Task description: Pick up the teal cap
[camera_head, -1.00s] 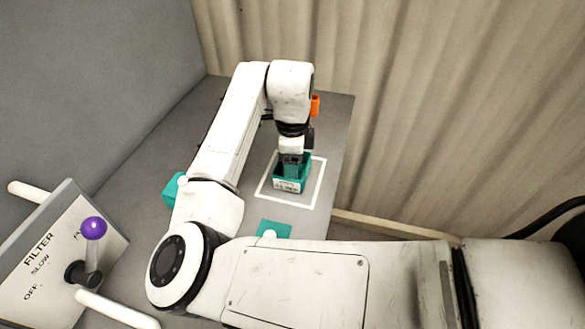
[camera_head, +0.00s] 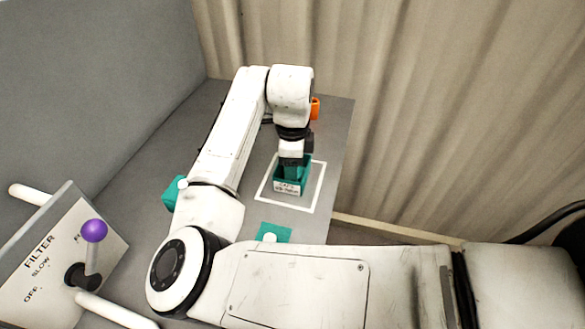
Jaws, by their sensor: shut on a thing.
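A small teal bin (camera_head: 289,188) with a white lettered label on its near side stands inside a white outlined square on the grey bench. My gripper (camera_head: 291,168) points straight down into this bin. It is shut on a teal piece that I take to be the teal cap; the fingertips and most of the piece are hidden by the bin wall. A flat teal square (camera_head: 274,231) with a white knob lies nearer, partly behind my arm. Another teal block (camera_head: 174,194) with a white knob shows to the left, partly covered by my arm.
A panel lettered FILTER, SLOW and OFF (camera_head: 45,262) with a purple-knobbed lever (camera_head: 94,231) stands at the lower left. An orange object (camera_head: 315,107) shows behind my wrist. A grey wall is at the left, a corrugated wall behind. The bench's right edge is close to the bin.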

